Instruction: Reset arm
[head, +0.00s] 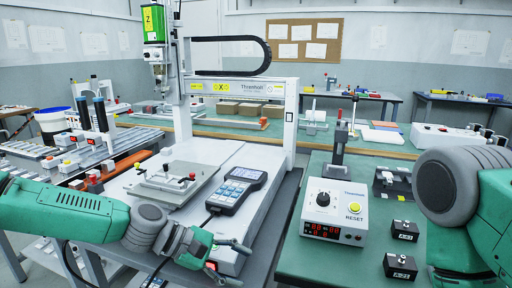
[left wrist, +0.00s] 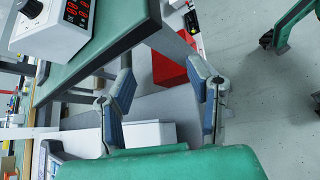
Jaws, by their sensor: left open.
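My left gripper (head: 228,258) is at the lower middle of the head view, just below the handheld keypad (head: 237,189) and in front of the white gantry base. Its jaws are open and empty. In the left wrist view the two blue-padded fingers (left wrist: 162,72) stand wide apart, with floor and a red box beyond them. My right arm comes in at the right edge of the head view; its gripper is out of view. The white gantry (head: 238,88) carries a green-topped screwdriver (head: 154,28) above a metal fixture plate (head: 172,183).
A control box (head: 336,208) with a yellow RESET button stands on the green table (head: 288,262), right of my left gripper. Small black switch blocks (head: 400,265) and a dark bracket (head: 338,160) are also there. The red box (left wrist: 172,78) sits below. Open floor (left wrist: 270,110) lies to the right.

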